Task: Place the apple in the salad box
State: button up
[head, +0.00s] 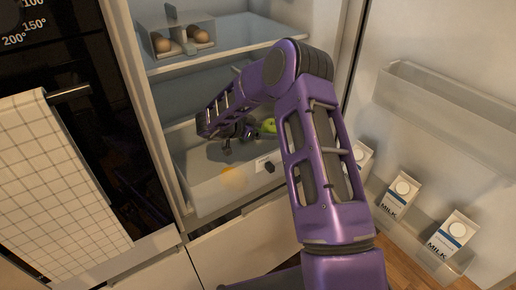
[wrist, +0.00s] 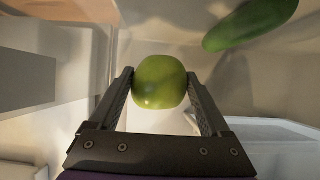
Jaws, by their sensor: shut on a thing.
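A green apple (wrist: 160,84) sits between the two fingertips of my gripper (wrist: 160,76) in the wrist view, and the gripper is shut on it. In the head view my gripper (head: 238,134) is over the salad box (head: 212,198), the clear-fronted drawer at the bottom of the open fridge. A green thing (head: 268,125) shows beside the gripper there; I cannot tell if it is the apple or the cucumber. A long dark green cucumber (wrist: 250,24) lies at the top right of the wrist view. The box floor is partly hidden by my arm.
An egg holder (head: 180,40) with eggs stands on the glass shelf (head: 215,48) above the box. The open fridge door at the right holds milk cartons (head: 398,194) in its rack. A checked towel (head: 55,185) hangs on the oven at the left.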

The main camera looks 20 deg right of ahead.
jog(key=shift+f+b, duration=0.3)
jog(key=shift+f, duration=2.8)
jog(key=shift+f, duration=0.1)
jog(key=shift+f, duration=0.1)
jog(key=o, duration=1.3)
jog(key=shift+r, duration=0.3)
jog(key=v, duration=0.7)
jog(key=shift+s+a, duration=0.1)
jog(key=shift+a, duration=0.15)
